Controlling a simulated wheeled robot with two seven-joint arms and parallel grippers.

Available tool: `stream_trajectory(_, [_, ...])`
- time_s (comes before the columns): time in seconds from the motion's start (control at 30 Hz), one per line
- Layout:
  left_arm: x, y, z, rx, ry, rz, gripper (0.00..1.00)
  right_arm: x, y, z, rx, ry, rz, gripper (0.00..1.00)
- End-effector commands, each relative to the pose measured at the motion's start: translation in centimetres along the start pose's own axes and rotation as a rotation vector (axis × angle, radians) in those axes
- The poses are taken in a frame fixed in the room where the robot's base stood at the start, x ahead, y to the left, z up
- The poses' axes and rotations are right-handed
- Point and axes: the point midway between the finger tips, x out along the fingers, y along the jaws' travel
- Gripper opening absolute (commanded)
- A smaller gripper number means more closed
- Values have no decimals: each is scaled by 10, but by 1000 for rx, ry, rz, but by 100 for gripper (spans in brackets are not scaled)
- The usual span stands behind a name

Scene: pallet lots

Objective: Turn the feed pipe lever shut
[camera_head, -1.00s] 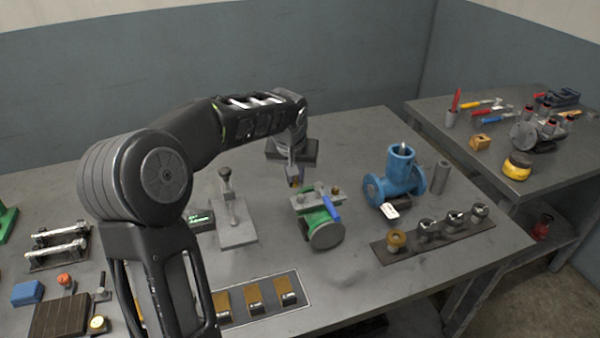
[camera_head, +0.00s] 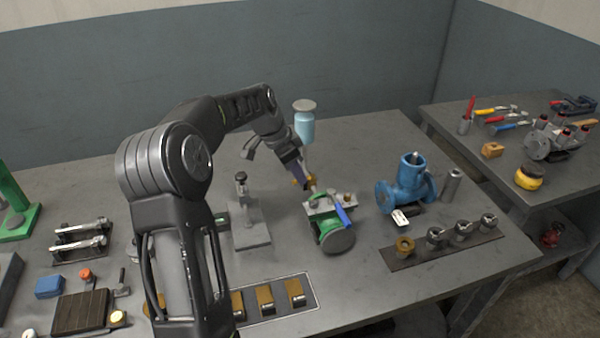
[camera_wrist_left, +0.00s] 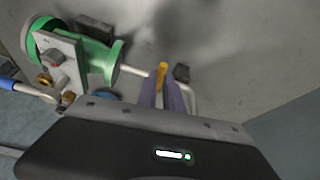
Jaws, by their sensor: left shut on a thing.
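A small yellow lever (camera_head: 308,181) is on the thin pale pipe between the light blue cup (camera_head: 304,127) and the green-bodied assembly (camera_head: 328,238). My left gripper (camera_head: 301,181) reaches down to it at a slant. In the left wrist view the yellow lever (camera_wrist_left: 162,72) shows between the purple fingers (camera_wrist_left: 163,92), which are shut on it. The green body (camera_wrist_left: 98,52) is at upper left there, with the pipe (camera_wrist_left: 133,70) running from it. The fingers hide part of the lever and pipe. My right gripper is out of view.
A blue valve (camera_head: 408,185) stands to the right, behind a dark rack (camera_head: 402,264). A grey stand (camera_head: 250,236) is to the left. Bare table lies behind the assembly.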

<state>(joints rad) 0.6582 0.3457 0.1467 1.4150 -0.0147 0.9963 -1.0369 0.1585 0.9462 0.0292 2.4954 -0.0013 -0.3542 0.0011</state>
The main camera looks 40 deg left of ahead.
Motion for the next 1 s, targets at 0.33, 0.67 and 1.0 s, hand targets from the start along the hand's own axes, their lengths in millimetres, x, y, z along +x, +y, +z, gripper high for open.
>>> stream_trajectory(0.33, [0, -7, 0, 133, -1, 53, 0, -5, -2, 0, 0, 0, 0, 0])
stream_trajectory(0.67, [0, -7, 0, 147, -2, 60, 0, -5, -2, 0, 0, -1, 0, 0])
stream_trajectory(1.0, [0, -7, 0, 147, -2, 59, 28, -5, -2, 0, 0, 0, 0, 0])
